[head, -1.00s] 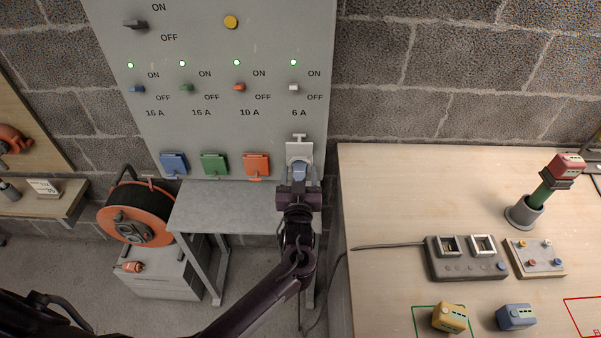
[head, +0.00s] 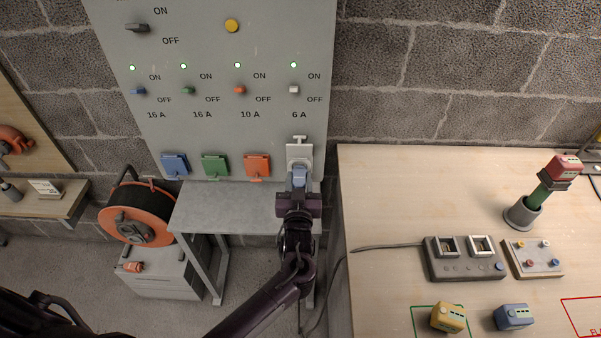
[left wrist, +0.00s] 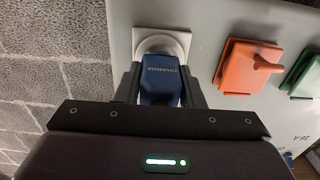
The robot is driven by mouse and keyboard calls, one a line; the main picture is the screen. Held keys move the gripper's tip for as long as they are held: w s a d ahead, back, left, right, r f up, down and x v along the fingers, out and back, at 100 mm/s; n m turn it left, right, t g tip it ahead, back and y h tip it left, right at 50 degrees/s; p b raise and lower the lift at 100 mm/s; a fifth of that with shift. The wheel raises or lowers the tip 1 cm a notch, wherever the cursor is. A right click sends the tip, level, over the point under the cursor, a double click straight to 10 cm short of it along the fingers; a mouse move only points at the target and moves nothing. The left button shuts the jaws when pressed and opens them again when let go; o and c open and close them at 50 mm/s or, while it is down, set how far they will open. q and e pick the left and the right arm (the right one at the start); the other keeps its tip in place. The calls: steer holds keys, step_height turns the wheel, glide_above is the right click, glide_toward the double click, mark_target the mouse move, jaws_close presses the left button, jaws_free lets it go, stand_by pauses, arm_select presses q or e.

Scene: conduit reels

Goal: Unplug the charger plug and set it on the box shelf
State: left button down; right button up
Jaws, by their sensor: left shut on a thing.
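The blue charger plug (head: 299,177), lettered CHARGE in the left wrist view (left wrist: 160,82), is at the white 6 A socket (head: 300,152) low on the grey panel. My left gripper (head: 299,194) is shut on the plug, one finger on each side in the left wrist view (left wrist: 160,88). The plug faces the round socket (left wrist: 164,44); I cannot tell whether its pins are still inside. The grey shelf (head: 205,205) under the panel lies left of my left gripper. My right gripper is not in view.
Blue (head: 174,164), green (head: 215,165) and orange (head: 257,167) covered sockets sit left of the plug. A cable reel (head: 137,212) stands left of the shelf. A wooden bench (head: 390,205) with a charger (head: 465,262) is on the right. The shelf top looks clear.

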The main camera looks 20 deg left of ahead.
arm_select(q)
steer(key=shift+p+v, duration=1)
steer(key=shift+v, duration=1.15)
